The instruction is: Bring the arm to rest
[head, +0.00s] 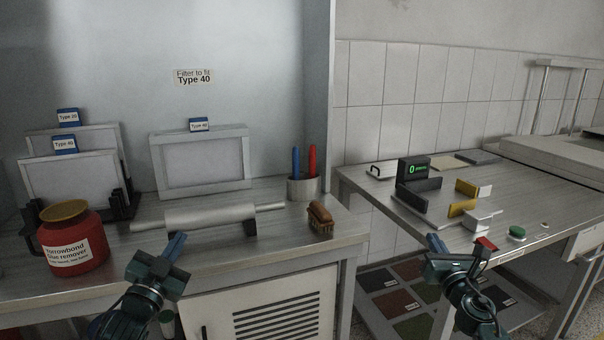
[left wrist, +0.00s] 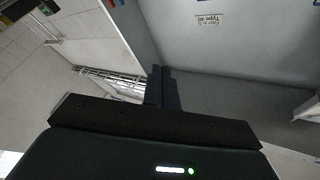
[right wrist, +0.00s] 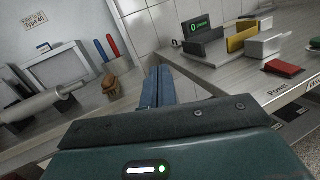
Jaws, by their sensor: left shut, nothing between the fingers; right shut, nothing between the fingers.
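My left gripper (head: 175,246) is shut and empty. In the head view it hangs in front of the left bench, right of the red glue remover jar and below the grey roller. In the left wrist view its closed fingers (left wrist: 161,86) point toward a tilted view of the grey cabinet and wall. My right gripper (head: 436,243) is shut and empty. In the head view it is at the near left edge of the right table. In the right wrist view its closed fingers (right wrist: 157,86) point between the two benches, touching nothing that I can see.
The left bench holds the red jar (head: 75,245), roller (head: 210,217), framed filters (head: 200,163), pen cup (head: 303,188) and brush (head: 320,220). The right table holds a black display device (head: 412,170), yellow blocks (head: 462,208), a white block (head: 478,222) and a green button (head: 517,232).

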